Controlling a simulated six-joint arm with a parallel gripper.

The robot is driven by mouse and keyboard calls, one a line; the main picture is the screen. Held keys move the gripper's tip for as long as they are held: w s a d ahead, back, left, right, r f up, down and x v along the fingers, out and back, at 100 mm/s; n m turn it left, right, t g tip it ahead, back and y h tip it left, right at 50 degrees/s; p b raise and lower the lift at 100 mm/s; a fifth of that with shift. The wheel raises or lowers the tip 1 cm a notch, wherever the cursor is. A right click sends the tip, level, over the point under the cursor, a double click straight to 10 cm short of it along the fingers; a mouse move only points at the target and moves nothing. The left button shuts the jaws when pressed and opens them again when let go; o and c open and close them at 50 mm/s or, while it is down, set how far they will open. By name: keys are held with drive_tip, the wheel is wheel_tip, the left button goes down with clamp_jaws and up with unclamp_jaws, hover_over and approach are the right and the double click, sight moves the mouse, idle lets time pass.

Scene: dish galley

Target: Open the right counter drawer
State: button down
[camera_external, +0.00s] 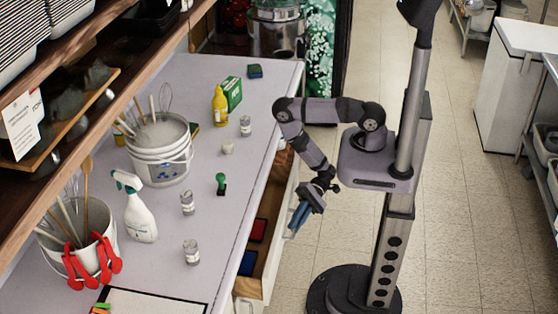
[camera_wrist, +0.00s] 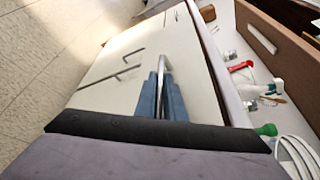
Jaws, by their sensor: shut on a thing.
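A counter drawer (camera_external: 270,206) stands partly open below the counter's edge in the external view. Its brown inside shows, with a red item (camera_external: 258,229) and a blue item (camera_external: 247,262) in it. My gripper (camera_external: 298,217) is at the outer side of this drawer's pale front. In the wrist view, the blue fingers of my gripper (camera_wrist: 161,97) are closed around a metal bar handle (camera_wrist: 164,66) on a white front (camera_wrist: 100,97). The fingertips partly hide the handle.
The counter (camera_external: 215,175) holds a white bucket (camera_external: 160,160), a spray bottle (camera_external: 139,215), a yellow bottle (camera_external: 219,106) and several small jars. Another bar handle (camera_wrist: 120,75) shows beside mine in the wrist view.

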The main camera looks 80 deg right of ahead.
drive_tip(key=s, duration=0.4)
drive_tip(key=shift+s, duration=0.1)
drive_tip(key=c, duration=2.1)
unclamp_jaws()
drive_tip(key=shift+d, duration=0.15)
drive_tip(key=d+r+p, duration=0.1)
drive_tip(key=r+p, duration=0.1)
drive_tip(key=s+d+r+p, duration=0.1)
drive_tip(key=d+r+p, duration=0.1)
drive_tip(key=r, duration=0.1)
drive_tip(key=d+r+p, duration=0.1)
drive_tip(key=r+p, duration=0.1)
drive_tip(key=r, duration=0.1)
drive_tip(key=shift+s+d+p, duration=0.15)
drive_tip(key=shift+s+p, duration=0.1)
drive_tip(key=shift+p, duration=0.1)
